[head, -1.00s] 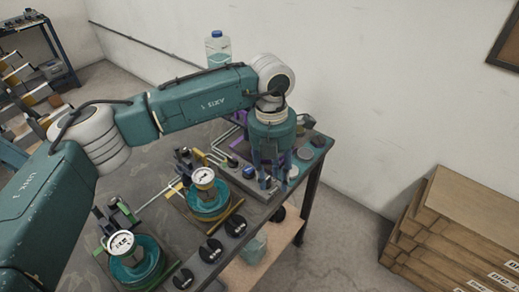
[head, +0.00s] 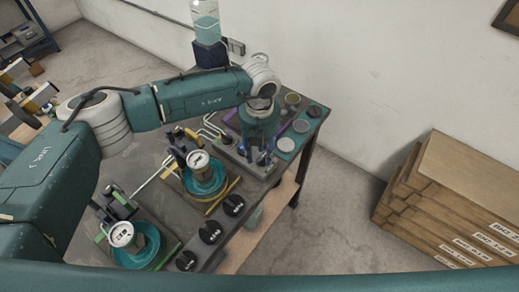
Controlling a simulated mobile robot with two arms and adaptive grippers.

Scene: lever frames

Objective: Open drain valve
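My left arm comes in from the left and reaches across the workbench. My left gripper (head: 256,153) points down at its far right part, over a grey block (head: 252,168) with small fittings. Its fingers are small and dark here, so I cannot tell whether they are open or touch anything. No part is clearly recognisable as the drain valve; the gripper hides some of the block. Several black round knobs (head: 210,232) line the front edge of the bench. My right gripper is not in view.
Two dial gauges stand over teal round vessels, one in the middle (head: 199,159) and one nearer (head: 120,233). A bottle of teal liquid (head: 205,22) stands behind the arm. Stacked wooden crates (head: 440,200) are on the right, with free floor between them and the bench.

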